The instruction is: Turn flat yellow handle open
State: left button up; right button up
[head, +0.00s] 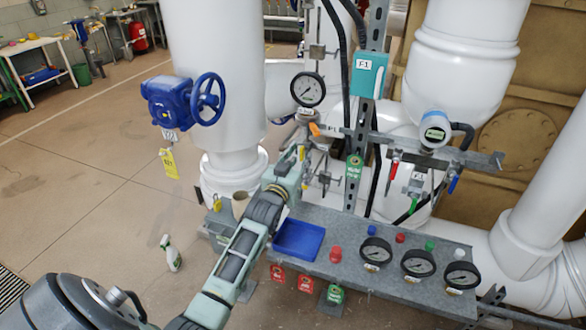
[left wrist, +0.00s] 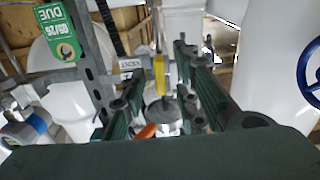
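The flat yellow handle (left wrist: 159,75) shows upright between the two fingers of my left gripper (left wrist: 168,62) in the left wrist view. A gap shows on both sides of it, though I cannot tell how deep it sits between the fingers. In the head view the yellow handle (head: 301,153) is a small strip at the end of my left arm, below the round gauge. My left gripper (head: 298,165) is open there, partly hidden among the pipe fittings. My right gripper is not in view.
An orange handle (head: 315,129) is close by and shows low in the left wrist view (left wrist: 145,131). A grey upright post (head: 362,140) with a green tag (head: 354,167) stands right of the gripper. A panel with gauges (head: 376,252) and a blue tray (head: 299,240) lies below.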

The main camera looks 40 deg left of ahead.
pick_arm(q)
jog(key=v, duration=1.1)
jog(key=shift+s+f, duration=0.1)
